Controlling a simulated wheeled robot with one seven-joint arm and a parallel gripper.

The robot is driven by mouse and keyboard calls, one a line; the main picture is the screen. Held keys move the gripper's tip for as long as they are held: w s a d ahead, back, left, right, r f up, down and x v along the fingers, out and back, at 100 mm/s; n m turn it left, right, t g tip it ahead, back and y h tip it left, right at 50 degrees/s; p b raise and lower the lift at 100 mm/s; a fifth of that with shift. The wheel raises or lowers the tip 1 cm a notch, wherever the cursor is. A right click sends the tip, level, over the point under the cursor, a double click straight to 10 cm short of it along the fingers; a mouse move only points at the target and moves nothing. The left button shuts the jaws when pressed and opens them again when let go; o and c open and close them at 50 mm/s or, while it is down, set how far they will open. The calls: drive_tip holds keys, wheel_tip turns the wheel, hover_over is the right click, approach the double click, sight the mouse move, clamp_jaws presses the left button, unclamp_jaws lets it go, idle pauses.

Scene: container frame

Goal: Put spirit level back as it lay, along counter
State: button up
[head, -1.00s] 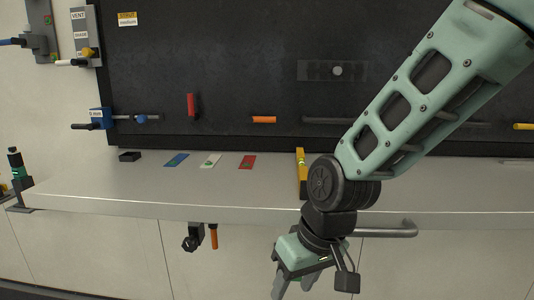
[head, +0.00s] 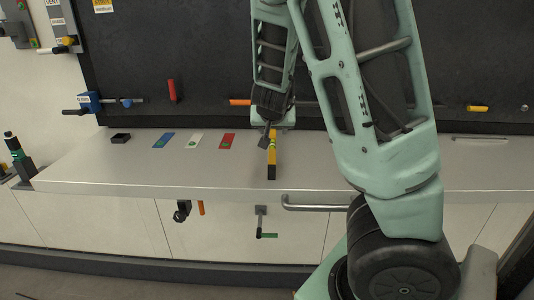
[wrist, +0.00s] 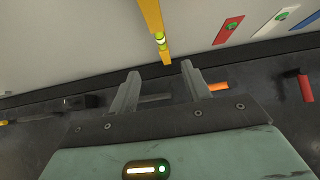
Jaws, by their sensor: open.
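The spirit level (head: 271,160), yellow with a dark front part and a green vial, lies on the grey counter (head: 110,175) in the head view. It points from the back wall toward the front edge, across the counter's length. In the wrist view the yellow level (wrist: 151,18) enters from the top and its vial end lies just ahead of the fingers. My gripper (wrist: 160,82) is open and empty, its two fingers apart.
Blue, white and red cards (head: 227,141) and a black box (head: 120,138) lie to the left on the counter. A dark wall panel (head: 200,60) with pegs rises behind. A rail handle (head: 315,207) juts out below the front edge. The counter's left part is mostly clear.

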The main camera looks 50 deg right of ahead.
drive_tip(key=b, duration=0.4)
approach(273, 143)
drive_tip(key=x, duration=0.4)
drive_tip(key=shift+s+f, duration=0.15)
drive_tip(key=shift+s, duration=0.05)
drive_tip(key=shift+b+x, duration=0.8)
drive_tip(key=shift+x, duration=2.3)
drive_tip(key=shift+w, duration=0.2)
drive_tip(key=shift+a, duration=0.1)
clamp_jaws()
